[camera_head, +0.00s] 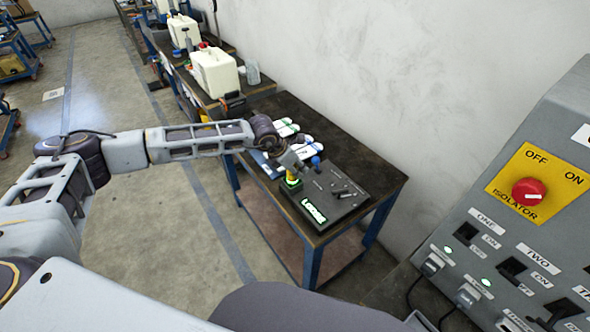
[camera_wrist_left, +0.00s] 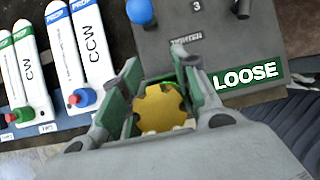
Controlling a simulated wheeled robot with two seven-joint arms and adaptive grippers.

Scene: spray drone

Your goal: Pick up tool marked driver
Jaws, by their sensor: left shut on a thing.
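My left gripper (camera_head: 291,173) is over the dark grey box (camera_head: 335,178) on the near workbench. In the left wrist view its fingers (camera_wrist_left: 158,95), with green inner faces, are shut on a yellow, notched round thing (camera_wrist_left: 161,107), seen from its end. In the head view yellow and green show below the gripper, at the box's left side. I cannot read a "driver" mark on it, and its lower part is hidden. A green "LOOSE" label (camera_wrist_left: 246,76) is beside the gripper. My right gripper is not in view.
White "PROP" "CCW" pieces (camera_wrist_left: 78,45) with green or blue ends lie left of the box. The box bears a blue knob (camera_head: 315,161) and black levers. A grey panel with a red isolator knob (camera_head: 529,192) stands at the right. Bare workbench top (camera_head: 350,155) lies behind the box.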

